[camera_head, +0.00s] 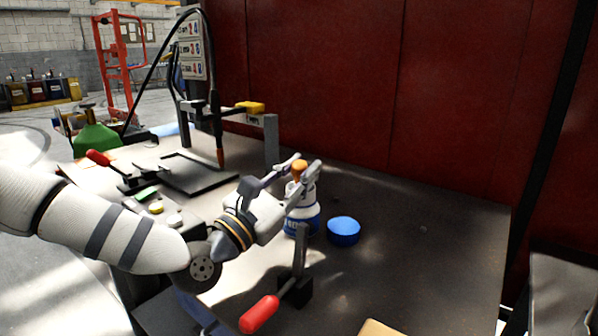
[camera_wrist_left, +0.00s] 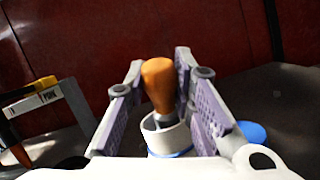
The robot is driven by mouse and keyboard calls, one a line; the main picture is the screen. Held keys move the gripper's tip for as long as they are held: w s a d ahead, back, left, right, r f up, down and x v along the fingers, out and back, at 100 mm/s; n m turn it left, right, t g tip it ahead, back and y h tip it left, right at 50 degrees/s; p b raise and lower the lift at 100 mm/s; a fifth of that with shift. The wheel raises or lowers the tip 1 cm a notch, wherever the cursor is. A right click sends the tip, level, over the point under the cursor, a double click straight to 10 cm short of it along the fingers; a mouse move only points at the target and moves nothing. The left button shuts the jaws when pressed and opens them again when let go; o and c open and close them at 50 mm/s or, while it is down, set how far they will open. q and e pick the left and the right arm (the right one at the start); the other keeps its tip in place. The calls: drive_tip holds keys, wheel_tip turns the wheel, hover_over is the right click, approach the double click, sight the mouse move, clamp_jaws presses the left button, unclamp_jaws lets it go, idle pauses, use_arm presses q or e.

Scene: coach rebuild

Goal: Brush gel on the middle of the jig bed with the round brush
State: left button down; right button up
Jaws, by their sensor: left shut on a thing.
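The round brush has an orange handle (camera_head: 299,169) and stands in the white-and-blue gel pot (camera_head: 309,222) on the dark table. My left gripper (camera_head: 307,162) is shut on the brush handle just above the pot. In the left wrist view the orange handle (camera_wrist_left: 158,82) stands upright between the fingers (camera_wrist_left: 160,62), over the white pot mouth (camera_wrist_left: 167,138). The brush's bristles are hidden in the pot. A flat dark plate (camera_head: 208,181), which looks like the jig bed, lies behind my left forearm. My right gripper is not in view.
A blue lid (camera_head: 343,231) lies right of the pot. A red-handled clamp (camera_head: 260,313) stands in front, and another red handle (camera_head: 98,158) is by the plate. A post with a hanging torch (camera_head: 220,155) rises behind the plate. The table's right side is clear.

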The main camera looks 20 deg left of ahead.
use_arm(q)
drive_tip(key=shift+f, duration=0.2)
drive_tip(key=shift+r+p, duration=1.25)
drive_tip(key=shift+r, duration=2.45)
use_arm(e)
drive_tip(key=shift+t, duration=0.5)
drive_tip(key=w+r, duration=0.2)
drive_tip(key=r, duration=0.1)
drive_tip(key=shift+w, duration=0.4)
use_arm(q)
drive_tip(key=shift+f, duration=0.1)
